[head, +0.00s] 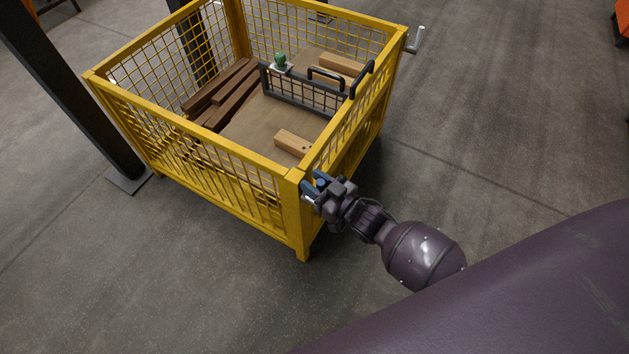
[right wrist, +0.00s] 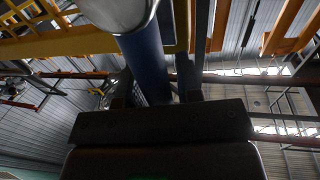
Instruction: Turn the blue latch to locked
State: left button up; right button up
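The blue latch (head: 309,188) is at the near right corner post of the yellow mesh crate (head: 292,215). In the right wrist view it is a blue bar (right wrist: 146,58) with a silver round end, running between my two fingers. My right gripper (head: 314,189) is at that corner, closed around the bar; it also shows in the right wrist view (right wrist: 155,88). The gripper hides part of the latch in the head view, so its exact angle is hard to tell. My left gripper is not in view.
The crate holds brown wood beams (head: 222,92), pale blocks (head: 293,142) and a dark wire basket (head: 300,92) with a green knob (head: 280,60). A grey crank handle (head: 416,40) sticks out at the far right corner. A dark post (head: 70,90) stands left.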

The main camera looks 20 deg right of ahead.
grip_shut()
